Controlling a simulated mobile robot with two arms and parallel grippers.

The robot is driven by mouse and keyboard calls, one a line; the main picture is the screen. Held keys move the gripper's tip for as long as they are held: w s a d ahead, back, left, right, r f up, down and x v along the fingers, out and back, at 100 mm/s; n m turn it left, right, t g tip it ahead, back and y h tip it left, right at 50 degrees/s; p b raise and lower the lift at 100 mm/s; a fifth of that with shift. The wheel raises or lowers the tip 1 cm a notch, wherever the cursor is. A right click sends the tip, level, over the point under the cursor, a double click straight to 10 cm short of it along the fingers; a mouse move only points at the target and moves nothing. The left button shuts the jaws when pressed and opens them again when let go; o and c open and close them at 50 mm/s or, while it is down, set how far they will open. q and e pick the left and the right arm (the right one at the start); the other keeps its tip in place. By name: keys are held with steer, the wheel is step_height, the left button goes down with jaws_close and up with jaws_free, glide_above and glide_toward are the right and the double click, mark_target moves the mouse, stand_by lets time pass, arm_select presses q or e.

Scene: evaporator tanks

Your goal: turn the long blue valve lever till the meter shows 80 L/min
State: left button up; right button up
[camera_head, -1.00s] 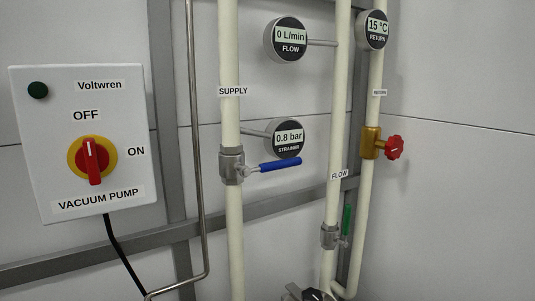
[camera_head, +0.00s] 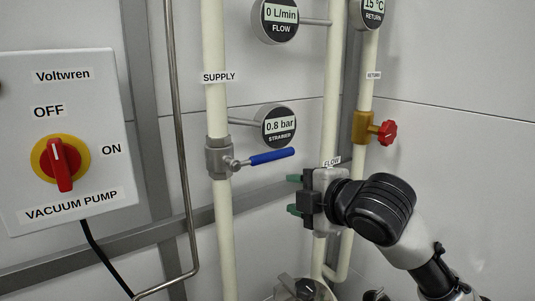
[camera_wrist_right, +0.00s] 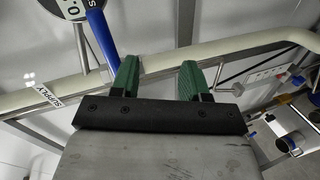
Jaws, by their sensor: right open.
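The long blue valve lever (camera_head: 272,156) sticks out to the right, nearly level, from a metal valve (camera_head: 218,157) on the SUPPLY pipe. The FLOW meter (camera_head: 276,16) above reads 0 L/min. My right gripper (camera_head: 291,194) is open and empty, just below and to the right of the lever's free end in the head view. Its green fingers point left, apart from the lever. In the right wrist view the blue lever (camera_wrist_right: 102,42) lies left of the two fingers (camera_wrist_right: 158,70), not between them. My left gripper is not in view.
A STRAINER gauge (camera_head: 279,126) reading 0.8 bar sits just above the lever. A red knob (camera_head: 386,132) is on the RETURN pipe. My right gripper hides the FLOW pipe's green-handled valve. The vacuum pump box (camera_head: 64,140) is at left.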

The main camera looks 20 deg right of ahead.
mark_target(277, 157)
step_height(277, 157, up, 6)
steer(key=n+t, duration=0.1)
steer(key=n, duration=0.1)
steer(key=p+x, duration=0.2)
steer(key=x, duration=0.8)
steer(key=shift+r, duration=0.15)
jaws_close()
